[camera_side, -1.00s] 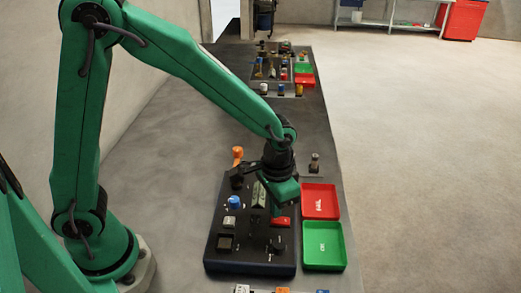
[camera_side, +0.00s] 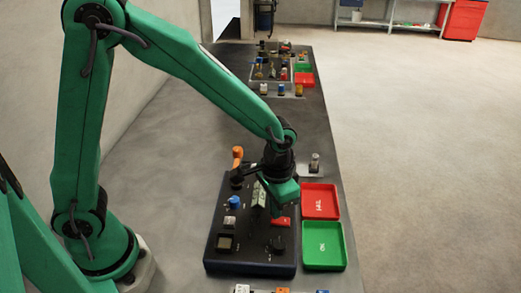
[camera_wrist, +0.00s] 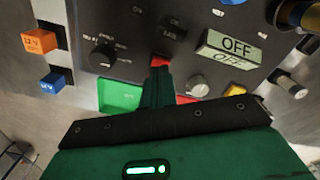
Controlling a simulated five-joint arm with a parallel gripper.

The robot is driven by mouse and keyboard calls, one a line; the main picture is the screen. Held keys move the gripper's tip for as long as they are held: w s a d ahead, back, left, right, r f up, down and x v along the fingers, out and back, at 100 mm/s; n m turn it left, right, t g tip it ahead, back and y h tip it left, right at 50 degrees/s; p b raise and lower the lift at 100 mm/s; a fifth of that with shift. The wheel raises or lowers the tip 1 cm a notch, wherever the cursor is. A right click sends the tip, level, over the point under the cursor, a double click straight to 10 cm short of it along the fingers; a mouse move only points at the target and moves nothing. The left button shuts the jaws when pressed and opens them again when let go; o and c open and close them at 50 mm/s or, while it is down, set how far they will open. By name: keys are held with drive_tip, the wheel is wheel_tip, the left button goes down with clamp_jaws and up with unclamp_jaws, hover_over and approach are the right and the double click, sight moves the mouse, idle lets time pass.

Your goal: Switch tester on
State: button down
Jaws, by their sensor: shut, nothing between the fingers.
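The tester is a dark panel box (camera_side: 250,267) on the bench in the side view, and its grey face also fills the top of the wrist view. A display block (camera_wrist: 235,46) on it reads OFF; it shows as a pale wedge (camera_side: 259,195) in the side view. My gripper (camera_side: 278,210) is over the panel's right part, pointing down. In the wrist view my gripper (camera_wrist: 157,72) is shut and empty, its tips beside a small red part (camera_wrist: 159,61), mostly hidden by the fingers. I cannot tell whether they touch. A black selector knob (camera_wrist: 103,55) is left of the tips.
A red tray (camera_side: 320,214) and a green tray (camera_side: 323,262) lie right of the panel. A blue knob (camera_side: 234,202) and an orange handle (camera_side: 237,154) stand near its left side. Orange (camera_wrist: 38,42) and blue (camera_wrist: 52,83) blocks show in the wrist view.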

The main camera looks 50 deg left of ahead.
drive_tip(key=shift+f, duration=0.75)
idle(0.7)
drive_tip(key=shift+r, duration=3.55)
drive_tip(key=s+a+r+n+t, duration=0.3)
drive_tip(key=s+a+r+t, duration=0.2)
drive_tip(key=s+a+r, duration=0.7)
drive_tip(key=shift+s+a+t, duration=0.3)
drive_tip(key=shift+a, duration=0.75)
